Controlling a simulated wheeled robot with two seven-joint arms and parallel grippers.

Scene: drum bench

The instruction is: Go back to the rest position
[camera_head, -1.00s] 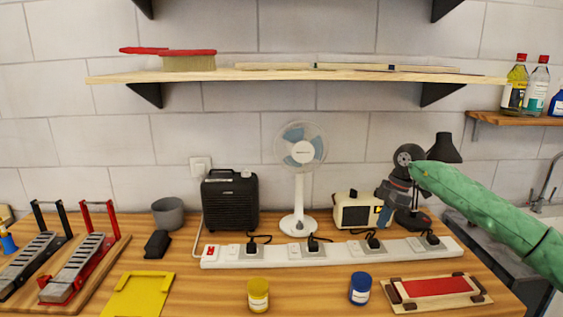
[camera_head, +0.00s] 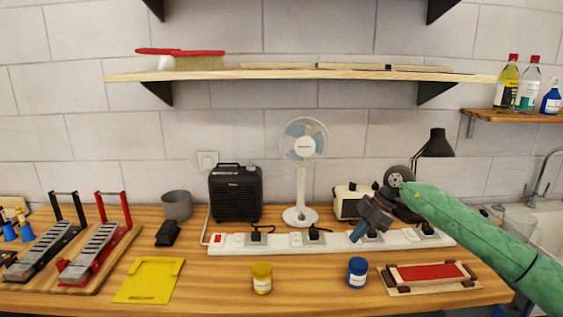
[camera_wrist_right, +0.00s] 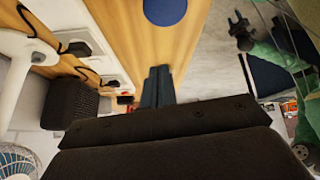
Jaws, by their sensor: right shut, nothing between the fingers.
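My right gripper (camera_head: 357,234) hangs at the end of my green arm, in front of the right part of the power strip in the head view. Its dark blue fingers are together with nothing between them, and they also show side by side in the right wrist view (camera_wrist_right: 157,87). It appears above the bench, clear of the jars. My left gripper is outside the head view. A small dark pronged part by a green arm in the right wrist view looks like my left gripper (camera_wrist_right: 239,25), too small to read its opening.
The white power strip (camera_head: 275,246) runs along the wooden bench. Behind it stand a fan (camera_head: 303,142), a black heater (camera_head: 235,195), a cream appliance (camera_head: 346,203) and a black lamp (camera_head: 437,144). In front are yellow (camera_head: 262,279) and blue (camera_head: 357,274) jars and a red-topped board (camera_head: 430,273).

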